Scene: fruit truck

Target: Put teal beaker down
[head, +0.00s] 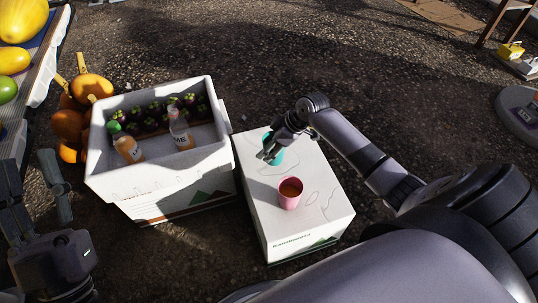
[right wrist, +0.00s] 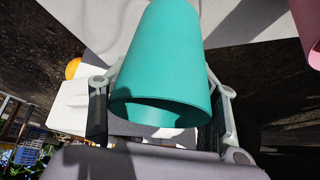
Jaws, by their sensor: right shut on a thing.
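The teal beaker (head: 277,155) is at the far part of the closed white box's top (head: 318,175), partly hidden by my right gripper (head: 268,152). That gripper is shut on the beaker. In the right wrist view the beaker (right wrist: 160,65) sits between the two fingers (right wrist: 160,110), its open rim toward the camera. I cannot tell whether its base touches the box top. My left gripper (head: 33,185) is open and empty at lower left.
An open white crate (head: 105,150) stands left of the box, holding two bottles (head: 127,148) and several dark fruits with green tops (head: 150,115). Orange pumpkins (head: 92,86) lie behind it. The right half of the box top is clear.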

